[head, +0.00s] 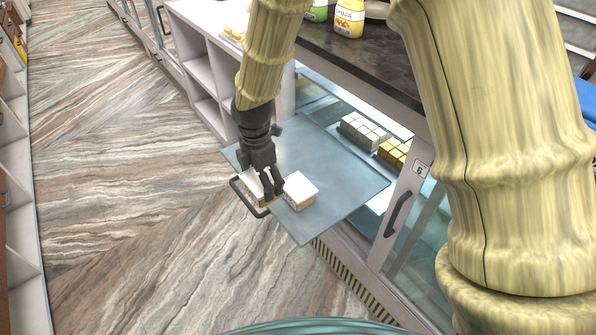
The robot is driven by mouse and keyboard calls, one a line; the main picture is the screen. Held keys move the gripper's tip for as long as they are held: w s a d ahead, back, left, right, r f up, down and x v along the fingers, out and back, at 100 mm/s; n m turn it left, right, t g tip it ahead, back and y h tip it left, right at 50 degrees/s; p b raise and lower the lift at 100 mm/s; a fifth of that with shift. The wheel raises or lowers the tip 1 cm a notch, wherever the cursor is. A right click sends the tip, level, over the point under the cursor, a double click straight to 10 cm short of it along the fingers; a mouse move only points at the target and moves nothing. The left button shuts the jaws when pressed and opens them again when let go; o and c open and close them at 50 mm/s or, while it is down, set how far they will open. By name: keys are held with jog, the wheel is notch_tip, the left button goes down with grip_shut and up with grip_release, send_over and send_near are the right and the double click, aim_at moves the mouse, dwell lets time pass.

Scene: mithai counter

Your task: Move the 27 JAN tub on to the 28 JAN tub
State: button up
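Two small white-topped tubs with tan sides sit low on a grey-blue flat panel (335,180). The right tub (301,186) shows most of its lid. The left tub (252,184) is partly hidden by my gripper. No date label is readable, so I cannot tell which is 27 JAN and which is 28 JAN. My gripper (272,196) points down between the two tubs, its dark fingers overlapping the left tub's right side in this view. I cannot tell whether it touches a tub or how far its fingers are apart.
A dark curved handle (240,197) is at the panel's left edge. A glass counter behind holds white sweets (363,130) and golden sweets (394,153). A yellow jar (349,18) stands on the dark countertop (372,62). The patterned floor (120,200) at left is clear.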

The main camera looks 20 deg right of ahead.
jog(key=shift+w+d+f+p, duration=0.6)
jog(key=shift+d+p, duration=0.25)
jog(key=shift+d, duration=1)
jog(key=shift+w+d+f+p, duration=0.55)
jog(key=shift+w+d+p, duration=0.25)
jog(key=shift+d, duration=1.05)
jog(key=shift+w+d+f+p, duration=0.55)
jog(key=shift+d+p, duration=0.35)
jog(key=shift+d, duration=0.95)
jog(key=shift+f, duration=0.6)
jog(key=shift+f, duration=0.45)
jog(key=o, duration=0.9)
jog(key=shift+r, duration=0.15)
jog(key=shift+w+r, duration=0.1)
jog(key=shift+r, duration=0.2)
jog(key=shift+r+b, duration=1.9)
jog(key=shift+r, duration=4.1)
